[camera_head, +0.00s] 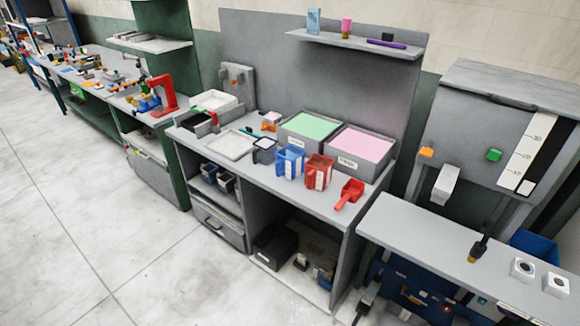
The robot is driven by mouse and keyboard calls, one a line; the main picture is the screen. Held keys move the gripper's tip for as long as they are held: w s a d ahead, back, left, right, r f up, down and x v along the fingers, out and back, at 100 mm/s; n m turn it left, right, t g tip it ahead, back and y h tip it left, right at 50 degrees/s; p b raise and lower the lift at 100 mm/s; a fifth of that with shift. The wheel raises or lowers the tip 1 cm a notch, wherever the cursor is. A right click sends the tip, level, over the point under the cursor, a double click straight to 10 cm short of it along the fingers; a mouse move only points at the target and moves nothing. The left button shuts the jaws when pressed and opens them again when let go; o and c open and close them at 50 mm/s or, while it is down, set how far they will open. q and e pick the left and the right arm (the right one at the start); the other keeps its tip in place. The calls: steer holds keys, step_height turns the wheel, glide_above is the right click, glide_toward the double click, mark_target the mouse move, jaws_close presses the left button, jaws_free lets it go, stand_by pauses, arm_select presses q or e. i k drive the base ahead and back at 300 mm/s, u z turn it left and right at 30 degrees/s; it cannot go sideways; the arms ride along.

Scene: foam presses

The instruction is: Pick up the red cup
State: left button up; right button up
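A red cup (319,172) with a pale label strip stands upright on the grey workbench (262,176), near its front edge. A blue cup (290,161) of similar shape stands just to its left. A red scoop (349,194) lies to its right, its handle pointing toward the front edge. Neither of my grippers shows in the head view, and nothing is seen holding the red cup.
Behind the cups stand two grey bins, with green contents (311,127) and pink contents (360,142). A dark cup (264,151) and a pale tray (230,145) are left of the blue cup. A grey machine (490,130) stands right.

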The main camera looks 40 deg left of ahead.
mark_target(316, 175)
steer(key=u, duration=0.65)
steer(key=i, duration=1.05)
steer(key=z, duration=0.5)
